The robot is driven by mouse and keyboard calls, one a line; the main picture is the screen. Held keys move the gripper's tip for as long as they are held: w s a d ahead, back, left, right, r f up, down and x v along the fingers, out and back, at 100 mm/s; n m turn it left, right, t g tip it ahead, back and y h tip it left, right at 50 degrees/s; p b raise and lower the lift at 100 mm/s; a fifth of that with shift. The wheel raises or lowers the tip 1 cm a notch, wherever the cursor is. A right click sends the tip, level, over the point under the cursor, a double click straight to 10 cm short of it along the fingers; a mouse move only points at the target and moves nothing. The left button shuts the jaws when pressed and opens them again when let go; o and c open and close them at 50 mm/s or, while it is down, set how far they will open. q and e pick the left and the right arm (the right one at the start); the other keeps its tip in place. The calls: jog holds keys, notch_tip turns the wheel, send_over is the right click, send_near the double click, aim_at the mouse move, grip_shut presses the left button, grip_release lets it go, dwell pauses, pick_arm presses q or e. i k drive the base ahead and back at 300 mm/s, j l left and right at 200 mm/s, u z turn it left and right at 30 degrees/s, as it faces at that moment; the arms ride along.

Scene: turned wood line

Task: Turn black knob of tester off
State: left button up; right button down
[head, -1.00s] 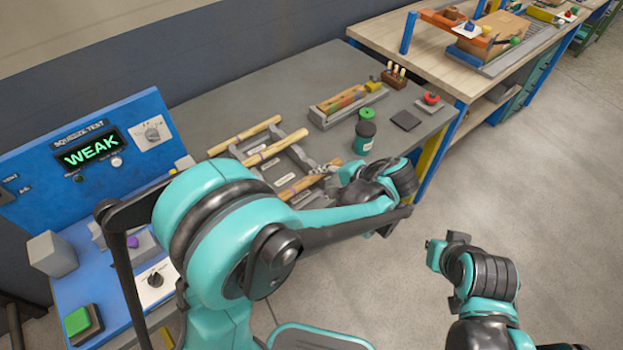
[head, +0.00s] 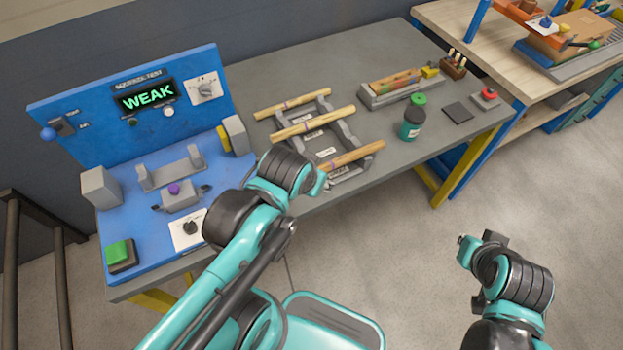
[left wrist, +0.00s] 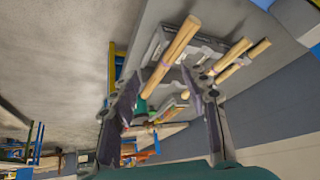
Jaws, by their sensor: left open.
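The blue tester (head: 75,165) stands on the left of the grey bench, its display (head: 149,94) reading WEAK. A black knob (head: 190,228) sits on a white plate at the front right of its base. My left arm passes just right of that plate, and the knob is uncovered. My left gripper (head: 322,186) is beyond it to the right, by the bench's front edge near the rack; in the left wrist view the gripper (left wrist: 165,103) is open and empty, facing the sticks. My right gripper (head: 478,242) hangs over the floor at right, its opening unclear.
A grey rack (head: 345,130) holds wooden sticks (head: 312,123). A green button (head: 119,252), a purple knob (head: 174,189) and a lighter dial (head: 205,88) are on the tester. A dark jar (head: 411,128) and a tray (head: 370,96) stand farther right. Floor in front is free.

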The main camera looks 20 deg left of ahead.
aim_at(189, 227)
jog(key=u, duration=2.2)
